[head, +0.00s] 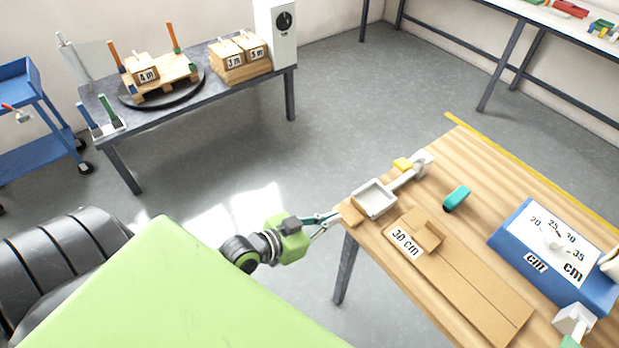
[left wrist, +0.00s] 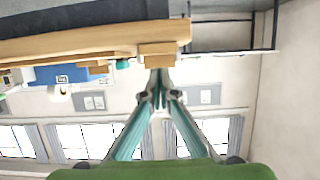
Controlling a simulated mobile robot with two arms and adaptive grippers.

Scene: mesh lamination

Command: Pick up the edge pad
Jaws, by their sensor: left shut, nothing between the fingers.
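A small tan block (head: 351,212), which looks like the edge pad, sits at the near left corner of the wooden table (head: 490,175), beside a light tray. It also shows at the table edge in the left wrist view (left wrist: 157,61). My left gripper (head: 335,218) is just left of the block, off the table corner. Its teal fingers meet at the tips (left wrist: 158,88) in the left wrist view, just short of the block, with nothing held. Contact with the block cannot be made out. My right gripper is not in view.
The light tray (head: 375,199) has a handle and a yellow block (head: 402,164) near it. A cardboard piece marked 30 cm (head: 470,285), a teal item (head: 456,198) and a blue measuring box (head: 515,247) lie on the table. Another bench (head: 235,93) stands back left.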

